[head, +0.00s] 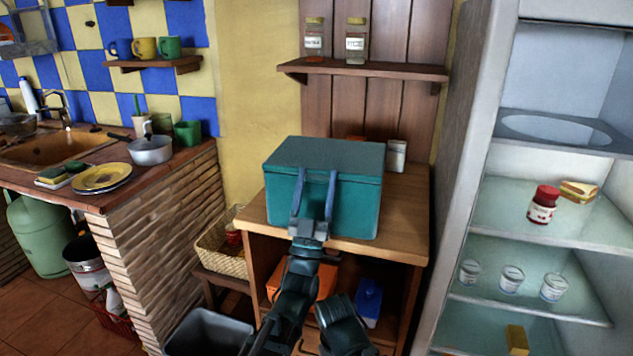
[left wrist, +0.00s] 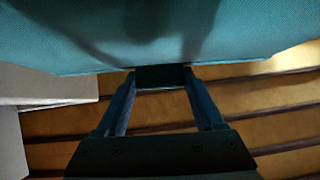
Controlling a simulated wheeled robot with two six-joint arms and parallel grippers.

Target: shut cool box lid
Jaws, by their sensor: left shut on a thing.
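A teal cool box (head: 345,212) stands on a wooden cabinet. Its lid (head: 335,152) lies flat over the box, with a thin seam below its rim. I cannot tell whether it is fully seated. My left gripper (head: 316,173) reaches up to the middle of the lid's front edge, one finger on each side. In the left wrist view, its fingers (left wrist: 160,82) close on a dark tab (left wrist: 160,76) at the edge of the teal surface. The fingers and arm hide part of the box front. I do not see my right gripper.
The cabinet top (head: 403,210) has free room right of the box. A jar (head: 396,156) stands behind it. A shelf (head: 360,69) with two jars hangs above. An open fridge (head: 540,215) stands at the right, and a wicker basket (head: 220,252) at the left.

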